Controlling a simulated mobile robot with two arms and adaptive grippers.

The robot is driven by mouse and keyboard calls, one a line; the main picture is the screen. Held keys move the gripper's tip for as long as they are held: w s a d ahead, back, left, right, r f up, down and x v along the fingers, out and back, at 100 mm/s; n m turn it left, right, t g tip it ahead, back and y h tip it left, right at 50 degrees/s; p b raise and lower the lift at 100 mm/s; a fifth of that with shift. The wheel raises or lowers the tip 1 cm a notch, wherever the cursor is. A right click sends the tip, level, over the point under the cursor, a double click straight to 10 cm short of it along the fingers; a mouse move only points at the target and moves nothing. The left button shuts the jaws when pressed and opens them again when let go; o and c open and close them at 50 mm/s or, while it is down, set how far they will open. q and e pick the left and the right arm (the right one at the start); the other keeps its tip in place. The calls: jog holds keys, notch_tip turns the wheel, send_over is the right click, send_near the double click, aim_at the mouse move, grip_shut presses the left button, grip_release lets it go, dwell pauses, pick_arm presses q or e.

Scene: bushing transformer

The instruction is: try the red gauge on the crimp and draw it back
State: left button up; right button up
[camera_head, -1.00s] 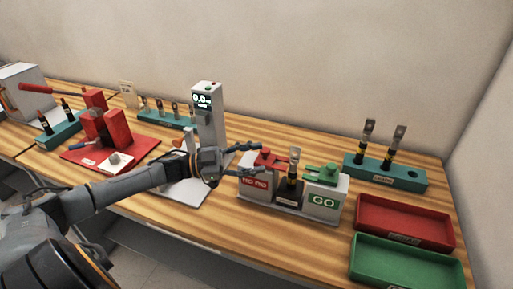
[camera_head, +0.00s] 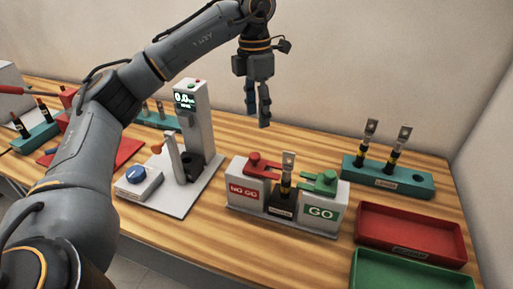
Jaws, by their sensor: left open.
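The red gauge (camera_head: 262,163) sits on the NO GO block (camera_head: 248,191) at the left of the gauge stand. A crimped terminal (camera_head: 287,172) with a yellow band stands upright in the dark middle holder between the two blocks. The green gauge (camera_head: 321,181) sits on the GO block (camera_head: 321,211) at the right. The red gauge appears beside the crimp; whether it touches it I cannot tell. My left gripper (camera_head: 257,116) is open and empty, pointing down, raised above and behind the gauge stand. My right gripper is not in view.
A tester with a display (camera_head: 193,113) stands left of the gauge stand. A teal rack (camera_head: 389,175) with two terminals is at the back right. A red tray (camera_head: 410,232) and a green tray (camera_head: 409,272) lie at the front right.

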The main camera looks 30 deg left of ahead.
pick_arm(q)
jog(key=p, duration=0.3)
send_near(255, 155)
jog(key=shift+y, duration=0.3)
notch_tip(255, 155, down, 7)
jog(key=shift+s+d, duration=0.1)
jog(key=shift+d, duration=0.05)
jog(key=shift+f, duration=0.8)
grip_shut()
